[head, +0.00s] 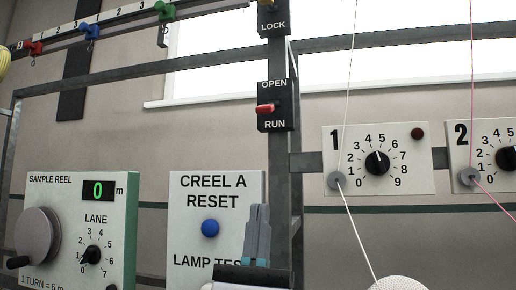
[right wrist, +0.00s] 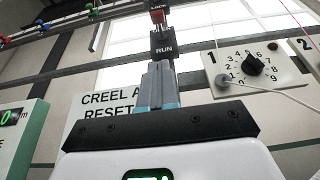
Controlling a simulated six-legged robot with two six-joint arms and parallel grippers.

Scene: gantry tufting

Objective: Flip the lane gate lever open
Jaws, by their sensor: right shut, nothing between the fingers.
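The lane gate lever (head: 266,108) is a short red handle on a black plate (head: 275,122) marked OPEN above and RUN below, fixed to a grey upright post. In the head view the handle sticks out between the two labels. In the right wrist view the red handle (right wrist: 157,17) shows near the top, above the RUN label. My right gripper (head: 259,210) is shut and empty, pointing up, below the plate and apart from the lever. In the right wrist view its fingers (right wrist: 157,70) appear just below the plate. My left gripper is not in view.
A LOCK plate (head: 273,22) sits above on the same post. The CREEL A RESET panel (head: 185,235) with a blue button is behind my right gripper. The sample reel box (head: 125,190) is at left. Dial panel 1 (head: 420,180) and a white yarn (head: 346,80) are at right.

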